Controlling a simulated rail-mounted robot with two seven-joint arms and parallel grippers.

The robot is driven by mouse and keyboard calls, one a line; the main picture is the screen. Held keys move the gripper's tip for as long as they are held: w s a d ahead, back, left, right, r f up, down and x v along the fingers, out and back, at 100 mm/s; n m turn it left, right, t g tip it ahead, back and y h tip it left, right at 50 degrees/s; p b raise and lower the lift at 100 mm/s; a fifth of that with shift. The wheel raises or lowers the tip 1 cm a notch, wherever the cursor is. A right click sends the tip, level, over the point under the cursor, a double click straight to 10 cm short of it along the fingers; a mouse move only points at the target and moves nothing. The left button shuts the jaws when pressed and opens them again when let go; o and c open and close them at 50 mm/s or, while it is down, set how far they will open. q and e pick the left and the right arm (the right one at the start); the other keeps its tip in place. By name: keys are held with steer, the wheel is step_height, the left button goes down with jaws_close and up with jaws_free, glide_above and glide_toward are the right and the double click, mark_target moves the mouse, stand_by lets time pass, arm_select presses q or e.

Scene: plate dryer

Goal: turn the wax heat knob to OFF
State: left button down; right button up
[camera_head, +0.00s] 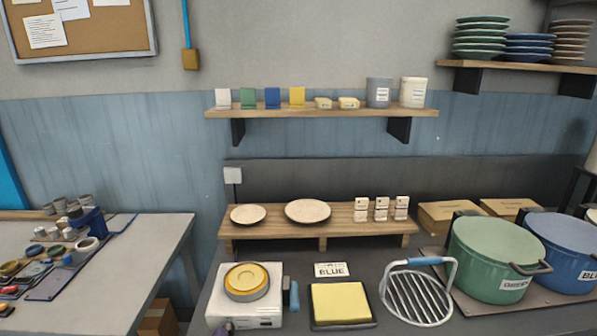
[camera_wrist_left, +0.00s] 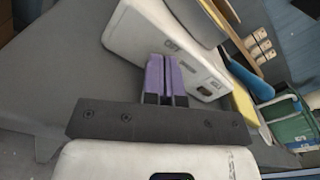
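The wax heater is a white box (camera_head: 240,311) with a round pan of yellow wax (camera_head: 247,281) on top, at the lower left of the bench in the head view. Its white casing (camera_wrist_left: 135,30) also shows in the left wrist view, with small dark marks on its face. My left gripper (camera_wrist_left: 163,58) has purple fingers close together, their tips at that face. Only a bit of the left gripper (camera_head: 226,327) shows in the head view, at the heater's front left. I cannot make out the heat knob; the fingers may hide it. My right gripper is not in view.
A blue handle (camera_head: 294,296) stands at the heater's right side. Right of it are a yellow pad in a dark tray (camera_head: 341,303), a wire rack (camera_head: 417,297), a green pot (camera_head: 489,258) and a blue pot (camera_head: 565,250). A wooden riser (camera_head: 330,229) stands behind.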

arm_select(q)
steer(key=shift+a+f, duration=0.1)
steer(key=shift+f, duration=0.4)
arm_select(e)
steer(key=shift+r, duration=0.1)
arm_select(q)
steer(key=shift+r+p, duration=0.2)
steer(key=shift+p, duration=0.2)
steer(key=shift+s+r+p, duration=0.25)
steer(key=shift+r+p, duration=0.15)
steer(key=shift+p, duration=0.1)
steer(key=shift+s+r, duration=0.1)
steer(key=shift+s, duration=0.2)
steer(key=s+p, duration=0.1)
steer(key=s, duration=0.2)
steer(key=shift+s, duration=0.15)
steer(key=shift+s+p, duration=0.3)
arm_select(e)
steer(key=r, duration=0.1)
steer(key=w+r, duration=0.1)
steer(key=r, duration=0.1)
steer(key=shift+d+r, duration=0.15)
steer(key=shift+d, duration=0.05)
